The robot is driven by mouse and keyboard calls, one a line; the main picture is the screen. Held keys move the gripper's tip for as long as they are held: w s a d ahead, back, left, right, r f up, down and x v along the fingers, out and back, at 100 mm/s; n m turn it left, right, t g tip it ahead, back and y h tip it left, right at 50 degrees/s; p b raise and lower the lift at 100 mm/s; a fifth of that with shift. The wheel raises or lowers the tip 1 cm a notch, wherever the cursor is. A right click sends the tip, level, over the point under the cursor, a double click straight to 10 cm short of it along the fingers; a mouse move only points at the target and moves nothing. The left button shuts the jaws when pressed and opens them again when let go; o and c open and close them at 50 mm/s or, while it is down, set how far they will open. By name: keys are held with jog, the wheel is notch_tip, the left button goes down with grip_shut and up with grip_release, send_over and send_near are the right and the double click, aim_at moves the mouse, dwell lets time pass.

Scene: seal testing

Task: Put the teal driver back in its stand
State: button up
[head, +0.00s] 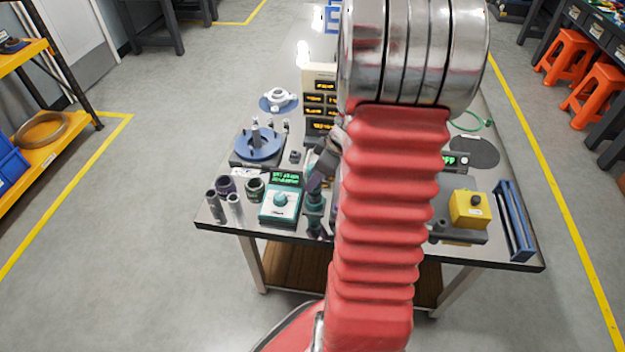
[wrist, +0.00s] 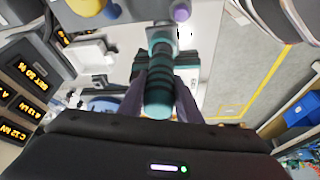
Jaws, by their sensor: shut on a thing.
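The teal driver (wrist: 158,92) has a ribbed teal grip and a lighter teal and grey front end. My gripper (wrist: 159,104) is shut on its grip, one dark finger on each side. In the head view the driver (head: 314,203) hangs roughly upright over the front edge area of the bench, left of my red arm. My gripper (head: 318,178) is partly hidden there by the arm. I cannot clearly pick out the driver's stand; my arm hides the middle of the bench.
Dark and purple sockets (head: 226,187) stand at the front left of the bench. A blue round fixture (head: 258,145) is behind them. A panel of amber displays (head: 320,100) rises at the back. A yellow box (head: 469,208) and a blue rail (head: 514,220) are at right.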

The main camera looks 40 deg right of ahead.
dwell(0.4)
jog(key=o, duration=1.3)
jog(key=shift+c, duration=0.2)
jog(key=shift+f, duration=0.1)
jog(key=shift+r, duration=4.55)
jog(key=shift+w, duration=0.1)
